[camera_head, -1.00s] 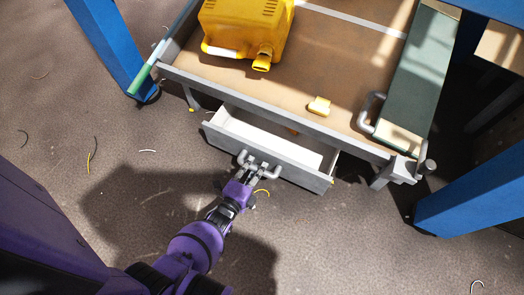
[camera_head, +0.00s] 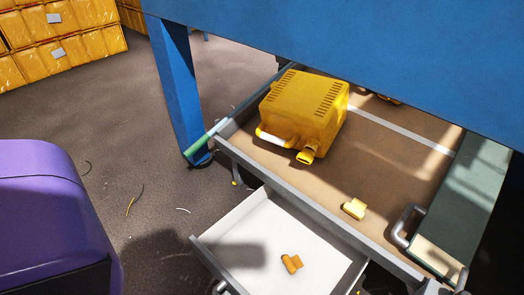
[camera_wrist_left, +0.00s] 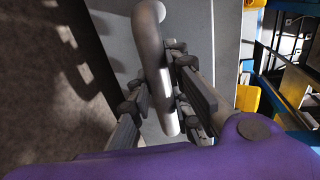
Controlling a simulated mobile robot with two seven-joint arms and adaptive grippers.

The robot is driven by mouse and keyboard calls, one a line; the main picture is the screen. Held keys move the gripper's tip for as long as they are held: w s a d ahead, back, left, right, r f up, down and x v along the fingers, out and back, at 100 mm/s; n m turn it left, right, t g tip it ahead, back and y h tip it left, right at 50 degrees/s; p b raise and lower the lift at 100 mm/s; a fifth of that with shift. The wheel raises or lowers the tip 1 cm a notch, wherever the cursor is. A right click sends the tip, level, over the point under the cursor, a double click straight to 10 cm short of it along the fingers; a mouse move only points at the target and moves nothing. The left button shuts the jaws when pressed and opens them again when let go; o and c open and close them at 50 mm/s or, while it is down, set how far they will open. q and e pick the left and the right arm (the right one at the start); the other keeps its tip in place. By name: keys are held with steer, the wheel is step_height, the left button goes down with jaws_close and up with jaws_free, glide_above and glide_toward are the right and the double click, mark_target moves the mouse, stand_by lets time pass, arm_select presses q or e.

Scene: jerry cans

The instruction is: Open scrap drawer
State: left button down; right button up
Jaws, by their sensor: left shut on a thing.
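The scrap drawer (camera_head: 262,228) is pulled well out from under the workbench tray in the head view, showing its white inside. A small yellow scrap piece (camera_head: 292,264) lies in it. Part of its grey handle (camera_head: 219,288) shows at the bottom edge. In the left wrist view my left gripper (camera_wrist_left: 160,78) is shut on the drawer handle (camera_wrist_left: 152,40), with fingers on both sides of the bar. My left gripper is out of the head view. My right gripper is in neither view.
A yellow piece (camera_head: 354,208) lies near the tray's front edge. A blue post (camera_head: 182,95) stands at left. Orange crates (camera_head: 65,45) are farther back; the left floor is mostly clear.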

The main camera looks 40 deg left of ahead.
arm_select(q)
steer(key=shift+v, duration=0.8)
steer(key=shift+f, duration=0.15)
steer(key=c, duration=1.6)
jaws_free()
steer(key=shift+w, duration=0.1)
steer(key=v, duration=1.2)
